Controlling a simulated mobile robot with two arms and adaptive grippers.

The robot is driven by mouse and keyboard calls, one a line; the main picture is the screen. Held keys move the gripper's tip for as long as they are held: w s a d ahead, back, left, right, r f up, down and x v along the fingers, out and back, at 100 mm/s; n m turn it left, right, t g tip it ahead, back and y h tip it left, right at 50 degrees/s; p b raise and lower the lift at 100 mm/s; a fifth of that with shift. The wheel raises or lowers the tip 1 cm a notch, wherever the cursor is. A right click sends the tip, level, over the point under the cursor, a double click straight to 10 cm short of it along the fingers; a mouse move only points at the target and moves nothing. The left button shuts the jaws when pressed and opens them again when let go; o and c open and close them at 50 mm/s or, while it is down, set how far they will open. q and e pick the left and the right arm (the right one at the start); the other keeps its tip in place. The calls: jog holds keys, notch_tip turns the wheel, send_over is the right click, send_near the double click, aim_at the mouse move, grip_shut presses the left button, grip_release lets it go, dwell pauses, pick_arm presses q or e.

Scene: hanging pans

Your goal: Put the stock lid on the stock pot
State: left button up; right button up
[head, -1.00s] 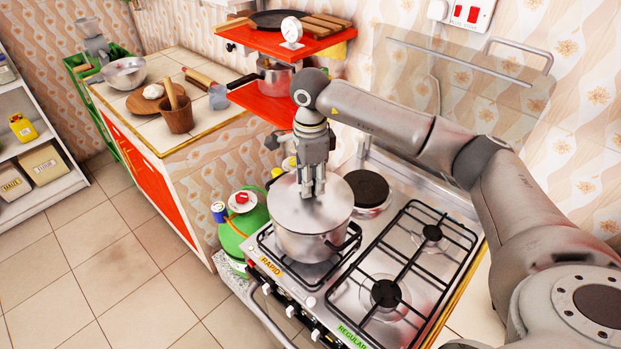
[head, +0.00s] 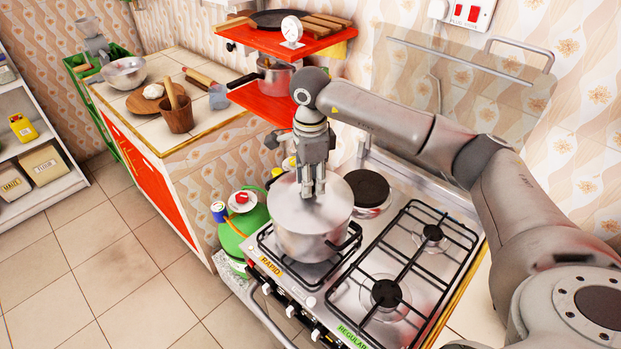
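The stock pot (head: 308,246) is a large steel pot on the front left burner of the stove. The stock lid (head: 288,205) is a flat round steel disc lying over the pot's mouth, and it looks level with the rim. My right gripper (head: 312,193) points straight down at the middle of the lid, with its fingertips close together at the lid's centre. The knob is hidden by the fingers, so I cannot tell whether they grip it. My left gripper is not in view.
The stove (head: 400,265) has free burners to the right and an electric plate (head: 367,187) behind. Red shelves (head: 290,42) hang on the wall, with a smaller pot (head: 277,78). A green gas bottle (head: 240,228) stands left of the stove. A glass stove cover stands upright behind.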

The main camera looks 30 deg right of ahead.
jog(key=o, duration=0.3)
jog(key=shift+o, duration=0.2)
notch_tip(320, 180, up, 12)
dwell(0.4)
